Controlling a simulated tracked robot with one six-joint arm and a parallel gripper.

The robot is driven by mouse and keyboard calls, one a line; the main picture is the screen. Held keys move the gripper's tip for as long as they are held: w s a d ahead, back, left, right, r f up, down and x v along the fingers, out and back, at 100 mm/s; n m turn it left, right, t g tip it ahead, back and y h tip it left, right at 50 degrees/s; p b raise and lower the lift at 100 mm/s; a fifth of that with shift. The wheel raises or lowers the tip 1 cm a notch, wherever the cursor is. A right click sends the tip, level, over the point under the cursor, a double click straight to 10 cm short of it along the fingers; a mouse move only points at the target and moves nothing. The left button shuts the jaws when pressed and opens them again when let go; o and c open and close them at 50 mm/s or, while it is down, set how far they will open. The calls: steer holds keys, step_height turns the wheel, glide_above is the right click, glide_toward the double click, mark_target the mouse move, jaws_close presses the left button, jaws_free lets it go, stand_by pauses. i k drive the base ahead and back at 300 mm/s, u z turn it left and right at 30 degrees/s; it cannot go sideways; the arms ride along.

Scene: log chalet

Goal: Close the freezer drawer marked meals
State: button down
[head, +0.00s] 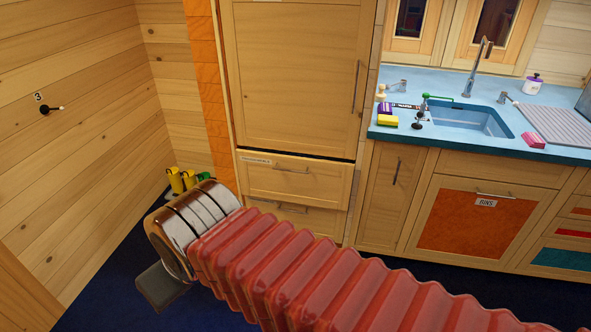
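A tall wooden fridge-freezer front stands in the middle of the head view, with two drawers below its big door. The upper drawer (297,181) has a bar handle and a small pale label strip (256,160) at its top left, too small to read. A dark gap runs along its top edge; I cannot tell how far it stands out. The lower drawer (318,220) is partly hidden behind my arm. I cannot read which drawer is marked meals. My arm's red ribbed sleeve crosses the foreground. A grey part at its end, likely my gripper (162,287), shows no clear fingers.
Yellow and green objects (182,180) stand on the floor by the left wall, behind my arm's end. A blue counter with a sink (470,121) and a cabinet marked BINS (475,222) are at right. Dark blue floor (120,262) shows at lower left.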

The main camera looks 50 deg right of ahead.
mark_target(326, 182)
steer(key=z, duration=0.15)
steer(key=i, duration=0.75)
steer(key=z, duration=0.55)
steer(key=i, duration=0.75)
steer(key=z, duration=0.65)
steer(key=i, duration=0.7)
steer(key=z, duration=0.3)
